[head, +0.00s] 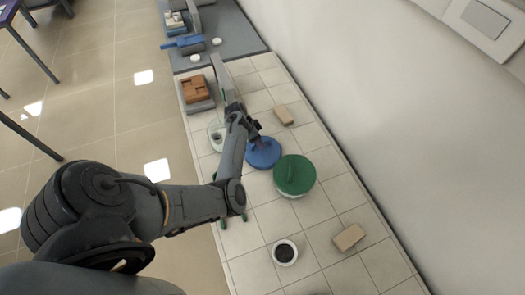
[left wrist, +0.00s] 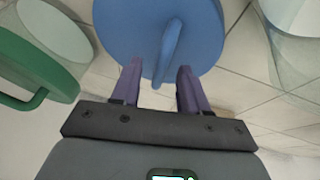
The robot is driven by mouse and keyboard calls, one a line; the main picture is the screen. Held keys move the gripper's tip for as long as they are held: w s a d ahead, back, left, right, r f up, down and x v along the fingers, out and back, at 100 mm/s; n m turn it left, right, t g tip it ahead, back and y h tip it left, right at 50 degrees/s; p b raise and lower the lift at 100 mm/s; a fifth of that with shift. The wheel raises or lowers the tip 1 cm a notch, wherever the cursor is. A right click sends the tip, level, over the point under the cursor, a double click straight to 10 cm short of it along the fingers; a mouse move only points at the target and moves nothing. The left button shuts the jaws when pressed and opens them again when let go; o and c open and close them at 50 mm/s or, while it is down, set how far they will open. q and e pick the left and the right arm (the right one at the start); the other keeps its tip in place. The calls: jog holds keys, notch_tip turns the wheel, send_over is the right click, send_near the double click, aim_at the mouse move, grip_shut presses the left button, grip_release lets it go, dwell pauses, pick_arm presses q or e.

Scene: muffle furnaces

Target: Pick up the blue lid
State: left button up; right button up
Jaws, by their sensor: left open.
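The blue lid (head: 264,154) is a round disc on the white tiled bench, left of the green lid (head: 294,174). In the left wrist view the blue lid (left wrist: 190,30) fills the top middle, with its upright ridge handle (left wrist: 168,52) pointing down between my fingers. My left gripper (head: 256,136) is at the lid's far edge in the head view. In the left wrist view my left gripper (left wrist: 159,82) is open, its two purple fingers on either side of the handle. Whether they touch it cannot be told. My right gripper is not in view.
The green lid also shows at left in the wrist view (left wrist: 28,75). Tan blocks (head: 283,115) (head: 349,237) and a small dark-filled white cup (head: 285,252) stand on the bench. A brown block (head: 196,89) lies farther back. The wall (head: 390,110) bounds the right side.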

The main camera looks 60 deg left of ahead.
pick_arm(q)
grip_shut()
jog(key=shift+r, duration=0.15)
dwell(0.4)
